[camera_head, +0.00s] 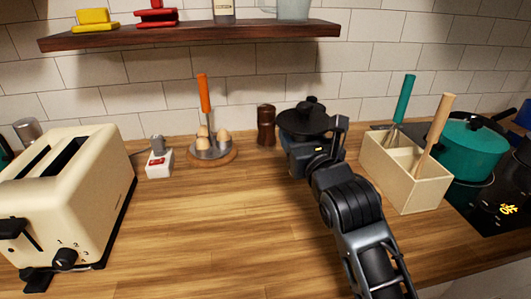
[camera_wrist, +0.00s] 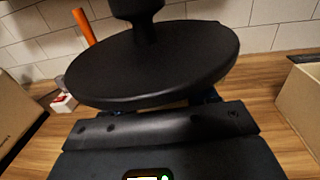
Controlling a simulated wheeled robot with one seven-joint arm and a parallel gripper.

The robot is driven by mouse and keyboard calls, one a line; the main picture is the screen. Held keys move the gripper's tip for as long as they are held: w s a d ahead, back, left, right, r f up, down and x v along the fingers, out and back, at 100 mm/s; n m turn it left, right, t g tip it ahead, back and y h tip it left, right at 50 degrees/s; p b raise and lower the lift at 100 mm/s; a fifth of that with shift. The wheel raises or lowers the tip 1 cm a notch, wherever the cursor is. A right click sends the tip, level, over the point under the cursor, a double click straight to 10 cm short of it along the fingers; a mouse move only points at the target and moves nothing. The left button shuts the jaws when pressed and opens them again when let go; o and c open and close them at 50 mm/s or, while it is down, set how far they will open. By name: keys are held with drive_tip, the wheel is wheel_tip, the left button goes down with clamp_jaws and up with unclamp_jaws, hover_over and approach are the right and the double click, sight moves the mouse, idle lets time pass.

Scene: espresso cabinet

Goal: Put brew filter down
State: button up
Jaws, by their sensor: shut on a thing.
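The brew filter (camera_head: 303,123) appears as a black round disc with a thick knob on top, near the back wall right of centre. It is level and upright. In the wrist view the brew filter (camera_wrist: 155,65) fills the upper middle. My gripper (camera_head: 308,150) reaches it from the front right and is shut on it under the disc. The fingertips are mostly hidden by the disc. I cannot tell whether its underside touches the counter.
A dark grinder (camera_head: 266,125) stands close left of the filter. A wooden utensil box (camera_head: 408,185) is to the right, beside a teal pot (camera_head: 468,145) on the hob. An egg stand (camera_head: 212,153) and a cream toaster (camera_head: 75,195) are left. The central wooden counter (camera_head: 215,220) is clear.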

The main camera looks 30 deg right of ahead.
drive_tip(key=shift+w+a+f+b, duration=0.25)
drive_tip(key=shift+w+a+f, duration=0.25)
drive_tip(key=shift+a+f, duration=0.75)
drive_tip(key=shift+w+a+f+b, duration=0.25)
drive_tip(key=shift+w+a+f, duration=0.2)
drive_tip(key=shift+a+f, duration=0.8)
drive_tip(key=shift+w+a+f+b, duration=0.25)
drive_tip(key=shift+w+a+f, duration=0.4)
drive_tip(key=shift+f, duration=1)
drive_tip(key=shift+s+a, duration=0.15)
drive_tip(key=shift+f, duration=0.15)
drive_tip(key=o, duration=1.1)
